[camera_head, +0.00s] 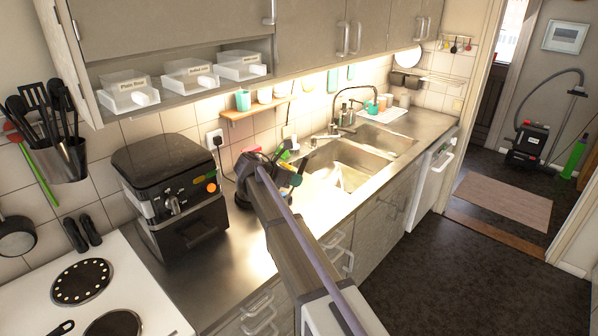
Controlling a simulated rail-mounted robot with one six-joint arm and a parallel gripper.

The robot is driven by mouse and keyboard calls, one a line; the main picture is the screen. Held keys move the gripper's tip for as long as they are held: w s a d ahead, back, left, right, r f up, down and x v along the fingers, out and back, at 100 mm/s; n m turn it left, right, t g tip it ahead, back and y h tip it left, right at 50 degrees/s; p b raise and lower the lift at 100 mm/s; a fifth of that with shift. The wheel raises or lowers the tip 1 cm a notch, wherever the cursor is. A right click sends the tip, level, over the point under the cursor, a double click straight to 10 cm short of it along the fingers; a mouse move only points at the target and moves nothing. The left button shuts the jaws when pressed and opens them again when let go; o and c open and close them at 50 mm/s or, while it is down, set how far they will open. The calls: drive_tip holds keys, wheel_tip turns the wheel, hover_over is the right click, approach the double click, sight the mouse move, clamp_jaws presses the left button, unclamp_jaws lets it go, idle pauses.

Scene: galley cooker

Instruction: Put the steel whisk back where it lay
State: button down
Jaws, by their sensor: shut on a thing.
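My gripper (264,178) is at the far end of my arm, over the steel worktop between the black air fryer and the sink. It is dark and small in the picture, and my wrist and arm partly cover it. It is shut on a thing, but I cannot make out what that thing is. I cannot pick out the steel whisk anywhere in view. Small coloured items behind the gripper, near the wall, are partly hidden by it.
The black air fryer (172,190) stands left of my gripper. The double sink (345,165) is to the right. The white hob (95,290) is at lower left, under a utensil holder (62,160). A small wooden shelf (255,108) is above the worktop (232,262), whose front part is clear.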

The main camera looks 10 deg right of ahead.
drive_tip(key=s+a+f+n+g+y+b, duration=0.1)
drive_tip(key=s+a+f+y+b, duration=0.15)
drive_tip(key=a+f, duration=0.3)
drive_tip(key=s+a+f+y+b, duration=0.1)
drive_tip(key=a+f+y+b, duration=0.1)
drive_tip(key=a+f+y, duration=0.3)
drive_tip(key=n+g+y+b, duration=0.1)
drive_tip(key=g+y+b, duration=0.1)
drive_tip(key=y, duration=0.2)
hover_over(245, 263)
wheel_tip(245, 263, down, 5)
wheel_tip(245, 263, down, 8)
drive_tip(key=b, duration=0.7)
drive_tip(key=shift+r+b, duration=0.25)
drive_tip(key=shift+b, duration=0.15)
drive_tip(key=shift+f+b, duration=0.6)
drive_tip(key=c, duration=0.9)
unclamp_jaws()
drive_tip(key=shift+r, duration=0.1)
wheel_tip(245, 263, up, 11)
drive_tip(key=p, duration=1.1)
